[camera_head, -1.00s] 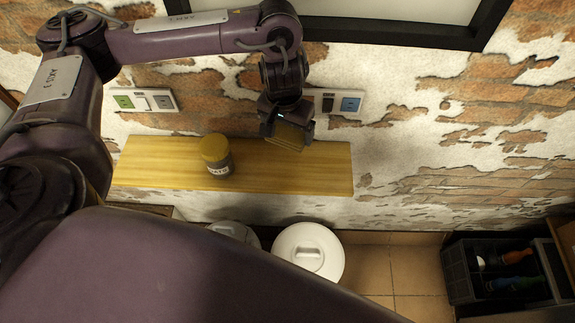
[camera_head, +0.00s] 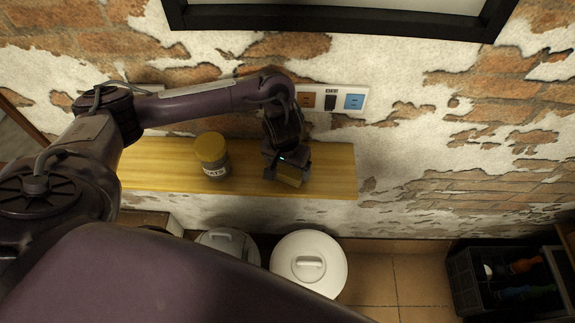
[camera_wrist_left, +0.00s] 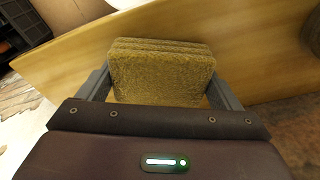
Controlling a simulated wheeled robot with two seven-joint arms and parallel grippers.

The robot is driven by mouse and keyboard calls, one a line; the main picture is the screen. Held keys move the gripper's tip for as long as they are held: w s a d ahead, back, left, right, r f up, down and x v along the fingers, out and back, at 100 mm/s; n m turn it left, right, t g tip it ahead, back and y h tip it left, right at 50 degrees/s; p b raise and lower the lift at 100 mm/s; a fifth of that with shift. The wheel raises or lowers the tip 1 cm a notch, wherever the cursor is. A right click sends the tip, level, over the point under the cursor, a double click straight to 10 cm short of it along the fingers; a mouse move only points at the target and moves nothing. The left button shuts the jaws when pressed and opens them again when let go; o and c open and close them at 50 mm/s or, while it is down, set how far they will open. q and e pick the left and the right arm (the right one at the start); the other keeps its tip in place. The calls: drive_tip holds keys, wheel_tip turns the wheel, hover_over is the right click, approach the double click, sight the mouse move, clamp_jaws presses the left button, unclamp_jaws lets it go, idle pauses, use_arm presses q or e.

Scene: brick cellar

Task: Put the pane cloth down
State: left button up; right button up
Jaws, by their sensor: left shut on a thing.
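The pane cloth is a folded, fuzzy mustard-yellow pad (camera_wrist_left: 160,78) between the two fingers of my left gripper in the left wrist view. In the head view the cloth (camera_head: 291,176) shows small below my left gripper (camera_head: 285,168), over the right part of the wooden shelf (camera_head: 335,170). The gripper is shut on the cloth. I cannot tell whether the cloth touches the shelf. The shelf (camera_wrist_left: 262,50) also shows behind the cloth in the left wrist view. My right gripper is not in view.
A jar with a yellow lid (camera_head: 211,150) stands on the shelf left of the gripper. Wall sockets (camera_head: 332,99) sit above the shelf. A white lidded bin (camera_head: 309,264) and a black crate with bottles (camera_head: 505,280) are below. The shelf's right end is clear.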

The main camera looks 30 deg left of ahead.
sight(286, 170)
use_arm(q)
drive_tip(key=o, duration=0.7)
drive_tip(key=shift+f, duration=0.1)
drive_tip(key=shift+r, duration=0.4)
wheel_tip(286, 170, up, 3)
drive_tip(key=shift+s+f, duration=0.1)
wheel_tip(286, 170, up, 9)
drive_tip(key=s+p, duration=0.1)
drive_tip(key=p, duration=0.3)
drive_tip(key=shift+s+f, duration=0.15)
drive_tip(key=shift+d, duration=0.1)
